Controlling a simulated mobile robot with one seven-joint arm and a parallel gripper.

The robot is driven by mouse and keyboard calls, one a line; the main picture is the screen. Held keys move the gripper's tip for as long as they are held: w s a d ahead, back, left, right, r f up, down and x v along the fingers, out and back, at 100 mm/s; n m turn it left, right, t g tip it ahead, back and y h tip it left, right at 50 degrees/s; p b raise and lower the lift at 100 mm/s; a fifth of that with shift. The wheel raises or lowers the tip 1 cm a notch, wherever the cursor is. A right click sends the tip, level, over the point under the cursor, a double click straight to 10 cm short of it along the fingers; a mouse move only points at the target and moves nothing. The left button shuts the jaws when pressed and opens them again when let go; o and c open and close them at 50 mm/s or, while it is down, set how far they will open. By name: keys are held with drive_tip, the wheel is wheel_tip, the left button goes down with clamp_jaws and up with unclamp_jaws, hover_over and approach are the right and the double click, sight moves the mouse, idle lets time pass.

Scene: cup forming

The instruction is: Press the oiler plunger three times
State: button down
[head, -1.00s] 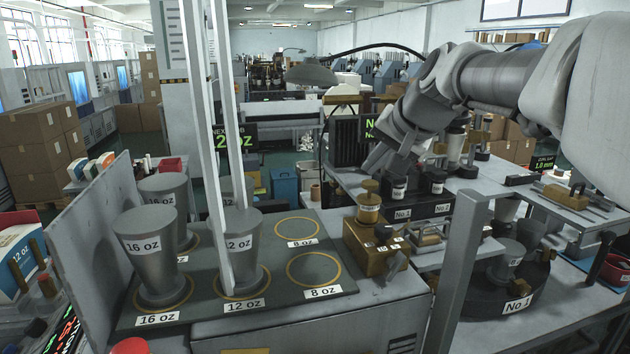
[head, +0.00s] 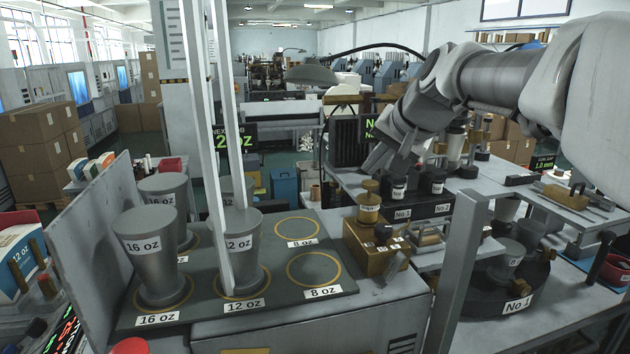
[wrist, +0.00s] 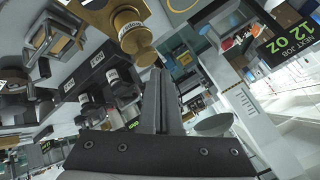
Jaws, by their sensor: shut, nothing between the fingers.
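The oiler is a brass box (head: 376,251) with a round brass plunger (head: 369,203) standing upright on top. It sits on the grey bench to the right of the 8 oz circles. My gripper (head: 375,160) points down and left, above the plunger in the head view, with a small gap showing. In the wrist view the oiler plunger (wrist: 129,28), with a label on its side, is at top centre. My shut gripper fingers (wrist: 158,78) end just below its cap there and hold nothing. I cannot tell the exact distance.
Grey cup-shaped forms (head: 147,255) stand on a labelled board (head: 200,310) to the left; its 8 oz circles are empty. A grey post (head: 462,270) rises at front right.

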sight(369, 182)
drive_tip(key=shift+f, duration=0.15)
drive_tip(key=shift+f+b, duration=0.3)
drive_tip(key=shift+b, duration=0.1)
drive_tip(key=shift+f+b, duration=0.85)
drive_tip(key=shift+f, duration=0.2)
idle(0.7)
drive_tip(key=shift+r, duration=0.1)
drive_tip(key=shift+r+p, duration=1.15)
drive_tip(key=shift+r, duration=0.2)
wheel_tip(369, 182, up, 5)
drive_tip(key=p, duration=0.4)
drive_tip(key=shift+s, duration=0.1)
